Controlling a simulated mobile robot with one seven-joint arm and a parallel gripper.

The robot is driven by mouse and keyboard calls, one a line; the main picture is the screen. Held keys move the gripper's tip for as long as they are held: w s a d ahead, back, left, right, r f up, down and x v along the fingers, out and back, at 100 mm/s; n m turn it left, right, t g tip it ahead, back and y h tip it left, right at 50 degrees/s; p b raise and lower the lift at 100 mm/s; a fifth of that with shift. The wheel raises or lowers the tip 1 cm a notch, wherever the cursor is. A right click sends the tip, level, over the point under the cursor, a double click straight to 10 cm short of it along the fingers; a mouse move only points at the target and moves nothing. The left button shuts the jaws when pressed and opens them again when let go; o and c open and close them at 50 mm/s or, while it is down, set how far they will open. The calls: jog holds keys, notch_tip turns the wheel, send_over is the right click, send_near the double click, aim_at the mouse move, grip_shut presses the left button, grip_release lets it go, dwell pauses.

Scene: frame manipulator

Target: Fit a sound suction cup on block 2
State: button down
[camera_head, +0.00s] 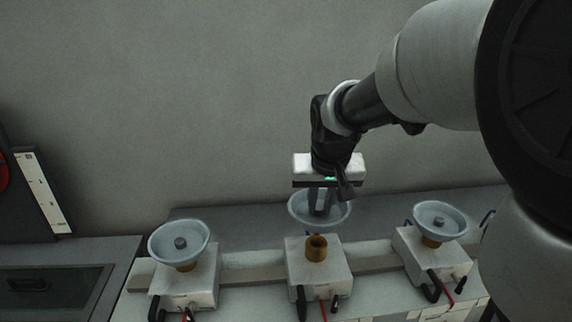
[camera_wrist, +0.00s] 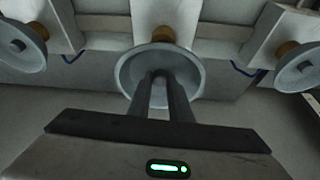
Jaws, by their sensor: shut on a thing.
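A pale blue-grey suction cup (camera_head: 297,213) is held by my gripper (camera_head: 322,207), whose fingers reach into its bowl and are shut at its centre. The grasped part is hidden by the fingers. The cup is above and behind the middle block (camera_head: 303,275), whose brass fitting (camera_head: 316,248) is bare. The cup looks apart from the fitting in the head view. In the wrist view the cup (camera_wrist: 127,75) shows around my fingertips (camera_wrist: 161,76), with the brass fitting (camera_wrist: 163,34) just beyond its rim. I cannot read numbers on the blocks.
The left block (camera_head: 190,283) and right block (camera_head: 428,262) each carry a cup on a brass fitting: the left cup (camera_head: 160,245) and right cup (camera_head: 455,220). Black levers and red hoses stick out in front. A rail (camera_head: 375,264) runs between blocks. A wall stands behind.

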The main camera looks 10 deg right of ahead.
aim_at(320, 219)
jog(key=shift+s+f+b, duration=0.2)
jog(key=shift+f+b, duration=0.2)
jog(key=shift+f, duration=0.25)
jog(key=shift+w+f+b, duration=0.1)
jog(key=shift+f+b, duration=1.4)
jog(key=shift+f, duration=0.65)
jog(key=shift+f+b, duration=0.6)
jog(key=shift+b, duration=0.1)
jog(key=c, duration=1.9)
grip_release()
jog(key=shift+p+v, duration=3.35)
jog(key=shift+v, duration=2.15)
